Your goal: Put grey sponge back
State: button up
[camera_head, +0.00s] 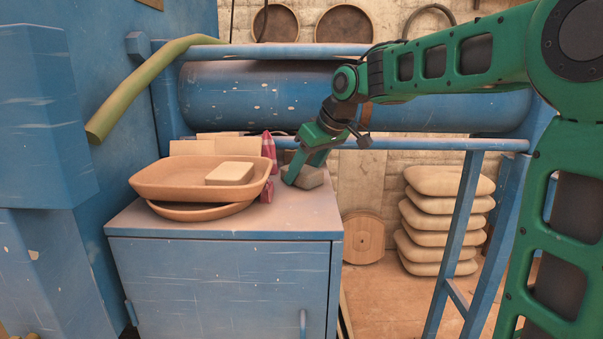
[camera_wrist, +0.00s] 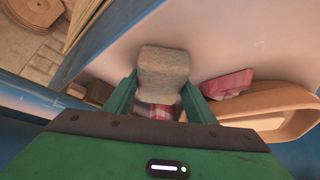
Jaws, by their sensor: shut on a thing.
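The grey sponge (camera_head: 304,177) is at the back right of the blue cabinet's top. My gripper (camera_head: 303,166) reaches down over the cabinet and is shut on it. In the wrist view the sponge (camera_wrist: 164,72) sits between the two green fingers (camera_wrist: 160,92) and sticks out past their tips. I cannot tell whether the sponge touches the cabinet top or hangs just above it.
A tan basin (camera_head: 150,187) holding a pale block (camera_head: 230,173) rests on another basin at the cabinet's left. Red cloth (camera_head: 268,150) stands beside it, near my gripper. A blue rail (camera_head: 420,143) runs behind. Stacked sacks (camera_head: 440,220) stand at right.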

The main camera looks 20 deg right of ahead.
jog(key=o, duration=1)
jog(key=shift+f, duration=0.1)
jog(key=v, duration=1.2)
jog(key=s+d+f+m+g+h, duration=0.2)
jog(key=s+d+f+m, duration=0.4)
jog(key=s+d+f, duration=0.5)
jog(key=s+d+f+m+g, duration=0.1)
jog(key=s+f+m, duration=0.1)
jog(key=s+f, duration=0.3)
jog(key=s+d+f+m+g, duration=0.1)
jog(key=s+f+m, duration=0.1)
jog(key=s+f, duration=0.4)
jog(key=s+d+f+m+g, duration=0.1)
jog(key=s+f+g, duration=0.1)
jog(key=s+f, duration=0.4)
jog(key=shift+s+d+f+m+h, duration=0.1)
jog(key=shift+s+m+h, duration=0.1)
jog(key=shift+s, duration=1.25)
jog(key=shift+s+d+f+m+h, duration=0.1)
jog(key=shift+s+m+h, duration=0.1)
jog(key=shift+s, duration=1.25)
jog(key=shift+r, duration=0.1)
